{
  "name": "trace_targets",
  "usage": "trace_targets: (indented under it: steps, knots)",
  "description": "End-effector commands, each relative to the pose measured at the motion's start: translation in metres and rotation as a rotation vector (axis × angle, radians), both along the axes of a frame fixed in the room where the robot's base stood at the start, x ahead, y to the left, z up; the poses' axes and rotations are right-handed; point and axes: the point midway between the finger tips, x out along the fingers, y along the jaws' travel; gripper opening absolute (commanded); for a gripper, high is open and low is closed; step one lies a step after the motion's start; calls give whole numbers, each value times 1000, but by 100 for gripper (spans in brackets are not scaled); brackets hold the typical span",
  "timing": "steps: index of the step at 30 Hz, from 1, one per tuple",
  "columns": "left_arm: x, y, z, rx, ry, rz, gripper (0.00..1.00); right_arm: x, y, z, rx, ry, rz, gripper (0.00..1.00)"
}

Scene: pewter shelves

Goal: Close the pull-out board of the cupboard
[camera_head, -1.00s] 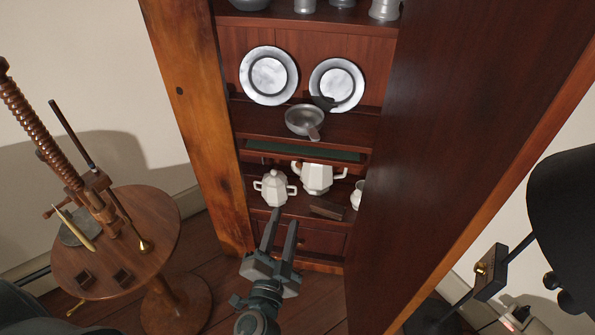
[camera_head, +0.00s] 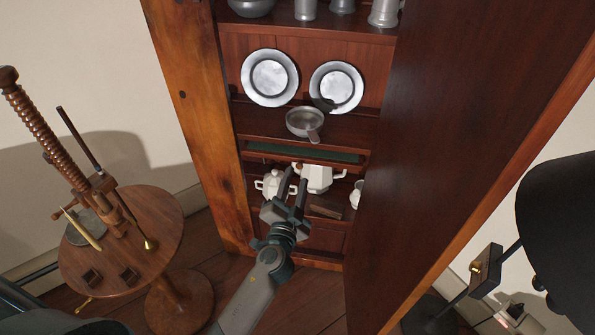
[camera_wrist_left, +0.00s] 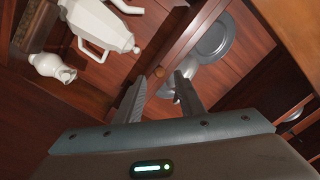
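The cupboard (camera_head: 195,120) stands open, with its pull-out board (camera_head: 305,153) showing as a thin green-topped strip below the shelf with the pan. The board's wooden front edge appears to stick out a little; how far is hard to tell. My left gripper (camera_head: 295,178) is open and empty, just below and in front of the board's edge, overlapping the teapots in the head view. In the left wrist view, the gripper's two fingers (camera_wrist_left: 158,82) are apart and point toward a diagonal wooden edge. Contact with the board cannot be told. My right gripper is out of view.
A white sugar pot (camera_head: 270,184), white teapot (camera_head: 318,178) and brown box (camera_head: 326,207) stand on the shelf below. A pewter pan (camera_head: 304,121) and plates (camera_head: 270,78) are above. The large door (camera_head: 460,130) blocks the right; a round table (camera_head: 150,225) stands left.

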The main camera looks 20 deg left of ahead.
Motion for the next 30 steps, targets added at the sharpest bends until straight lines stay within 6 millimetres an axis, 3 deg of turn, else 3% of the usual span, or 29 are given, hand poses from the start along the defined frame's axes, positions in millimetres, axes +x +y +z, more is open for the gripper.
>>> trace_targets:
  steps: [3,9,19,20,24,30]
  knots:
    - [17,2,1,1,0,0,35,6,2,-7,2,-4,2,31]
    - [31,4,0,1,0,0,35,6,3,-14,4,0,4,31]
    - [33,4,0,0,0,0,35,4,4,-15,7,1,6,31]
    - [33,4,0,0,0,0,33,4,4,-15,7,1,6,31]
    - [33,4,0,0,0,0,0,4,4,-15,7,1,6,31]
    - [35,4,0,0,0,0,0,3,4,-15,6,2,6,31]
